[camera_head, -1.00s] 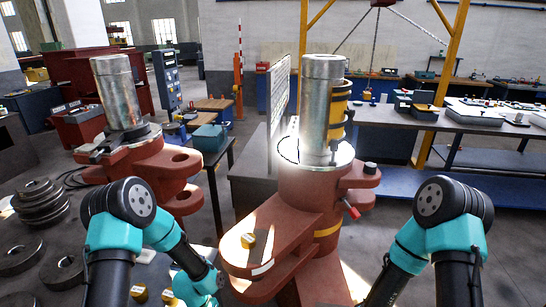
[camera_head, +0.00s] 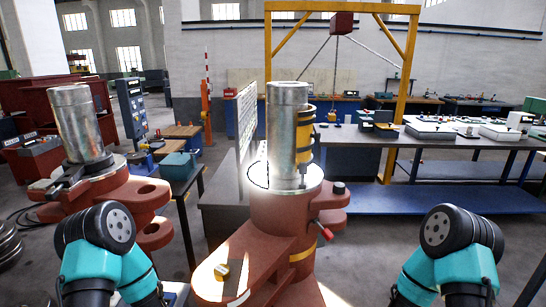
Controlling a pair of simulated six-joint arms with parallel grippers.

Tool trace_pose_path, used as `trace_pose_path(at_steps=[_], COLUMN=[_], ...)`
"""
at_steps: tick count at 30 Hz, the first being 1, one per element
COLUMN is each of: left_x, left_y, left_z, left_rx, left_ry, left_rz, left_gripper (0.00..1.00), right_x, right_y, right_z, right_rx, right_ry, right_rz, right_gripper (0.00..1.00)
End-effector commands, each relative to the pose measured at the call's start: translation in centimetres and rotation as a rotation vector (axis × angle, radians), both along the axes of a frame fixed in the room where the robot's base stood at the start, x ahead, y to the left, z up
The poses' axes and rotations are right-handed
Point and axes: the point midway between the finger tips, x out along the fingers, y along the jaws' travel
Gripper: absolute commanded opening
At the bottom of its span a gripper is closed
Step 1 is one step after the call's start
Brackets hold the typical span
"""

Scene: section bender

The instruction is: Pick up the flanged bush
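Neither arm visibly touches the brass piece.
A second red machine (camera_head: 110,193) with a steel cylinder (camera_head: 77,122) stands left. A long workbench (camera_head: 450,138) stands behind at right.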

Motion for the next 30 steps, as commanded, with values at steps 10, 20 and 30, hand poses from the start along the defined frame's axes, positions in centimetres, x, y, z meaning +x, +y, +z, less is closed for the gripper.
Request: trace_pose_path(at_steps=[10, 20, 30], left_x=[0.02, 0.03, 0.04], left_y=[-0.01, -0.01, -0.01], left_z=[-0.01, -0.01, -0.01], left_rx=[0.000, 0.000, 0.000], left_ry=[0.001, 0.001, 0.001], left_rz=[0.000, 0.000, 0.000], left_gripper=[0.40, 0.72, 0.85], right_x=[0.00, 0.00, 0.00], right_y=[0.00, -0.01, -0.01], right_z=[0.00, 0.00, 0.00], right_rx=[0.000, 0.000, 0.000], right_ry=[0.000, 0.000, 0.000], right_rz=[0.000, 0.000, 0.000], right_gripper=[0.43, 0.43, 0.43])
